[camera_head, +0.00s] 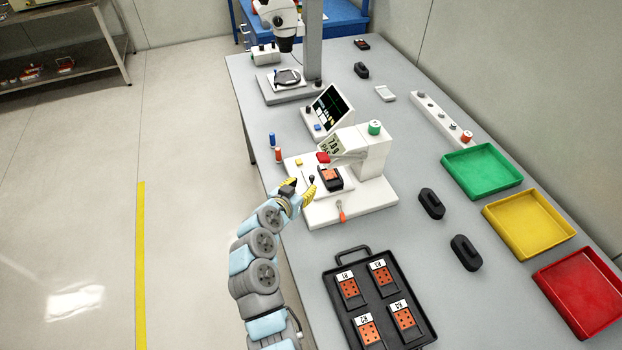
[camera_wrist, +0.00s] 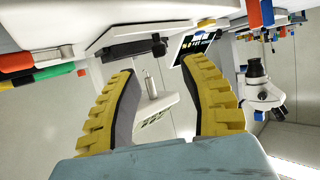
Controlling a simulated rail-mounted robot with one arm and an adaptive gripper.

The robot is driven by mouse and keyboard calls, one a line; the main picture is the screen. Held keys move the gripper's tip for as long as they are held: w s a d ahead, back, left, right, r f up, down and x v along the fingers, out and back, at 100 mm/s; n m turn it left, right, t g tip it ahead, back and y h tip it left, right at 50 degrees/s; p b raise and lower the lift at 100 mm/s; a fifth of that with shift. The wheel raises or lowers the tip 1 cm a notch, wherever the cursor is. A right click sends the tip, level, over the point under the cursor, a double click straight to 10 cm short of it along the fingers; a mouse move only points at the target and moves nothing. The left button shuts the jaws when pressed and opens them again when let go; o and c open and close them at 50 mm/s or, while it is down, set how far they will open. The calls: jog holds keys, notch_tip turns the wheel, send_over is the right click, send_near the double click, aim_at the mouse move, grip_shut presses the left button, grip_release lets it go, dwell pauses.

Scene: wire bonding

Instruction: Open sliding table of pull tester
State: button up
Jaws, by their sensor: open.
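The pull tester is a white machine (camera_head: 362,158) on the grey bench, with a tilted display and a green knob on top. Its sliding table (camera_head: 329,179) is a dark block carrying an orange-red part, under the tester's head. A small dark knob (camera_head: 311,179) stands at the table's left side. My gripper (camera_head: 300,189) is at the left edge of the tester's white base, its yellow fingers apart and pointing toward the knob. In the wrist view my gripper (camera_wrist: 163,68) is open, with a small silver post (camera_wrist: 151,86) showing between the fingers. Whether any finger touches the knob cannot be told.
A black tray (camera_head: 337,305) with several labelled orange parts lies near the front. Green (camera_head: 482,171), yellow (camera_head: 528,224) and red (camera_head: 583,290) trays line the right. A small screen (camera_head: 330,108) and a microscope (camera_head: 284,22) stand behind the tester. The floor at left is open.

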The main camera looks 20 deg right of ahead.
aim_at(311, 179)
jog(key=shift+b+x, duration=0.35)
jog(key=shift+x, duration=2.9)
grip_shut()
